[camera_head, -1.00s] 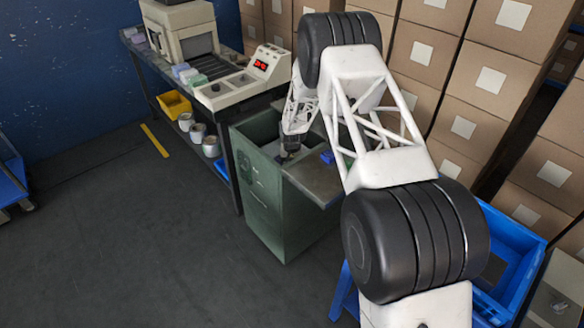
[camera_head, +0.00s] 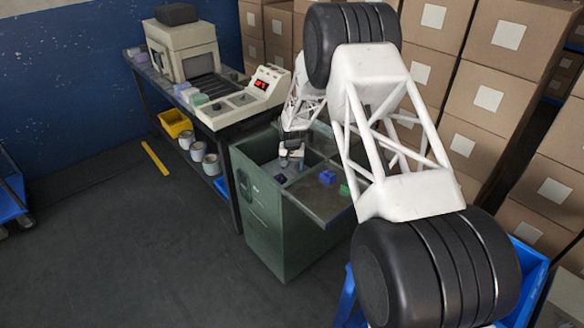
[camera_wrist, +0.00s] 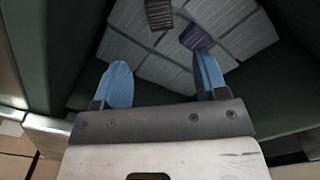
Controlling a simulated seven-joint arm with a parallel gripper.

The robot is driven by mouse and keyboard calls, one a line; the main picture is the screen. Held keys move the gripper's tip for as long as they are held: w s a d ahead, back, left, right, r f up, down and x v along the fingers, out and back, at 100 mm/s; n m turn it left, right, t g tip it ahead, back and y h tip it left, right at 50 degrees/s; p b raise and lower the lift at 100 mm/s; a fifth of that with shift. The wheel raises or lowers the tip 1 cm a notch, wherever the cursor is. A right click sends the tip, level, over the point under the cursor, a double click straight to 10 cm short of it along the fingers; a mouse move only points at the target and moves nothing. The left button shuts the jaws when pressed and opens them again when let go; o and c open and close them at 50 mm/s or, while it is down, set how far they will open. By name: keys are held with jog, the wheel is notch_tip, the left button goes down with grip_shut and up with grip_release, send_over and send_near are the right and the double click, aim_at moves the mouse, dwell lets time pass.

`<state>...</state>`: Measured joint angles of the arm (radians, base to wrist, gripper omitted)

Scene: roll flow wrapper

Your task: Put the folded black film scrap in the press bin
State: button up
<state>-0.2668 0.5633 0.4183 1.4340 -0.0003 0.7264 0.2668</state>
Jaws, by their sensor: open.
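The press bin (camera_head: 262,203) is a green cabinet with an open top, right of the machine table. My gripper (camera_head: 291,162) points down into its opening. In the wrist view my gripper (camera_wrist: 162,72) has its two blue fingertips wide apart with nothing between them. A dark ribbed piece, which looks like the folded black film scrap (camera_wrist: 159,14), lies beyond the fingertips over the pale grey bin floor (camera_wrist: 155,70). A purple piece (camera_wrist: 195,38) lies near the right finger; it also shows inside the bin in the head view (camera_head: 280,178).
A side shelf (camera_head: 318,203) on the bin holds a blue block (camera_head: 327,176) and a green block (camera_head: 345,189). The wrapper table with its control box (camera_head: 268,84) stands left. Stacked cartons (camera_head: 480,97) stand behind. The floor at left is open.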

jog(key=shift+r, duration=0.1)
dwell(0.7)
jog(key=s+d+r, duration=0.4)
jog(key=s+r, duration=0.1)
jog(key=r, duration=0.5)
jog(key=s+d+r, duration=0.5)
jog(key=r, duration=0.5)
jog(key=s+d+r+t, duration=0.1)
jog(key=s+d+r, duration=0.3)
jog(key=s+r, duration=0.35)
jog(key=s+d+r, duration=0.3)
jog(key=s+r, duration=0.3)
jog(key=s, duration=0.2)
jog(key=s+d+r, duration=0.2)
jog(key=s+d, duration=0.1)
jog(key=s, duration=0.9)
jog(key=s+d+r+t, duration=0.1)
jog(key=s+d, duration=0.2)
jog(key=s, duration=0.8)
jog(key=s+d+r, duration=0.2)
jog(key=s+d, duration=0.1)
jog(key=s, duration=0.9)
jog(key=shift+s+r+t, duration=0.3)
jog(key=shift+r, duration=0.05)
jog(key=shift+d, duration=0.1)
